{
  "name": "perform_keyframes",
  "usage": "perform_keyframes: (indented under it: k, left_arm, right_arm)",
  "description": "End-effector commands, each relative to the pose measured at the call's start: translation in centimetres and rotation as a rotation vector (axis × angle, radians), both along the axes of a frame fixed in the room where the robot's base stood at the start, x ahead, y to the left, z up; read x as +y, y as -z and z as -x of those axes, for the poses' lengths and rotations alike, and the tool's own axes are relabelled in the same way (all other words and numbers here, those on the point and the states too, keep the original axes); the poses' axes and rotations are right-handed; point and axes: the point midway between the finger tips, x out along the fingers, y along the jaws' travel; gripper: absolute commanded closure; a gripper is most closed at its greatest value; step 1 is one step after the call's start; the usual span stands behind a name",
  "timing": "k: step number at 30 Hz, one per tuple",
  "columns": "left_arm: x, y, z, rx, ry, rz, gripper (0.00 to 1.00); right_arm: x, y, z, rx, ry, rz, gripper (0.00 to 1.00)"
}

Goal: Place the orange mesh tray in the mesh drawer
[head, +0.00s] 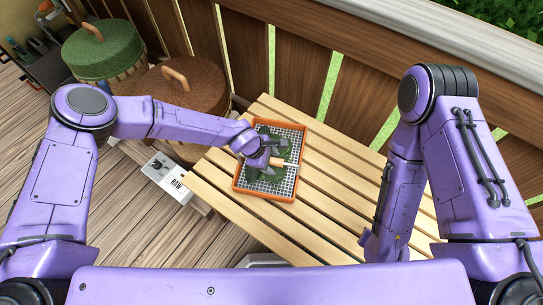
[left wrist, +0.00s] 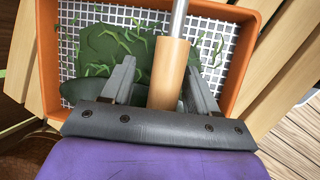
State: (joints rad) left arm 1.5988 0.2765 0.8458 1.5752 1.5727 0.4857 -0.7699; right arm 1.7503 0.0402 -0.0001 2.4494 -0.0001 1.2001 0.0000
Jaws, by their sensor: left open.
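The orange mesh tray (head: 299,160) lies on the slatted wooden table, with an orange rim and a pale mesh floor. It also fills the top of the left wrist view (left wrist: 238,70). Green leaves (left wrist: 110,45) lie in it. A tool with a wooden handle (left wrist: 169,72) and a metal shaft lies over the tray. My left gripper (head: 262,160) is over the tray. In the left wrist view its open fingers (left wrist: 160,82) stand on either side of the wooden handle; I cannot tell whether they touch it. My right gripper and the mesh drawer cannot be made out.
The slatted table (head: 335,180) is bare to the right of the tray. Two round baskets with brown (head: 190,85) and green (head: 103,45) lids stand behind. A wooden fence (head: 300,65) borders the far side.

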Motion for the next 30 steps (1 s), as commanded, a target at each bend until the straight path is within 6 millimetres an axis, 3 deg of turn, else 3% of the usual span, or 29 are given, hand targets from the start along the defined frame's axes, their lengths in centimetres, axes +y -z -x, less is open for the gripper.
perform_keyframes:
  k: [8,12,13,14,24,30]
  left_arm:
    - [-0.2,0.6,0.0,-0.001,0.000,0.000,0.41]
    - [-0.2,0.6,0.0,-0.001,0.000,0.000,0.87]
    - [-0.2,0.5,0.0,-0.001,-0.001,-0.001,0.96]
    - [-0.2,0.5,0.0,-0.001,-0.001,-0.001,1.00]
    - [-0.2,0.1,-0.1,-0.002,0.000,0.000,1.00]
    - [-0.2,-2.8,-0.1,-0.005,0.000,0.002,1.00]
  right_arm:
    - [0.0,-0.1,0.0,0.001,0.000,-0.001,0.57]
    - [0.0,0.0,0.0,0.001,-0.001,0.000,0.57]
    - [0.0,0.0,0.0,0.001,-0.001,0.000,0.57]
    - [0.0,0.0,0.0,0.001,-0.001,0.000,0.57]
    - [0.0,0.0,0.0,0.001,-0.001,0.000,0.57]
    - [0.0,0.2,0.0,0.001,-0.001,0.000,0.57]
